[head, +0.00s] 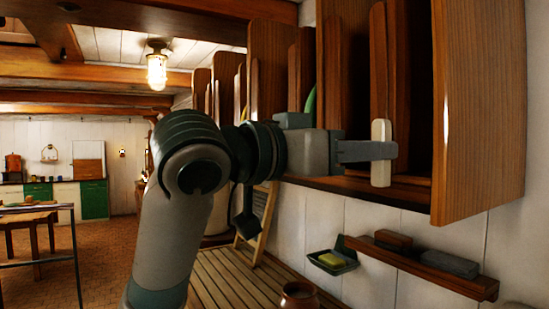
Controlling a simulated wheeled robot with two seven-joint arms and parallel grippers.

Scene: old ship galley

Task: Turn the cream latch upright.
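The cream latch (381,132) is a pale, rounded bar at the front of the wooden wall rack. It stands about upright in the picture, with its upper and lower ends showing. My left gripper (386,151) reaches in from the left, and a grey finger crosses in front of the latch's middle. The other finger is hidden, so I cannot tell whether the gripper is closed on the latch or only beside it. My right gripper is not in view.
The wooden rack (478,110) with upright dividers surrounds the latch. Below are a small shelf (420,270) with dark blocks, a green soap dish (333,263) with yellow soap (331,260), and a brown pot (299,296). A table (30,215) stands far left.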

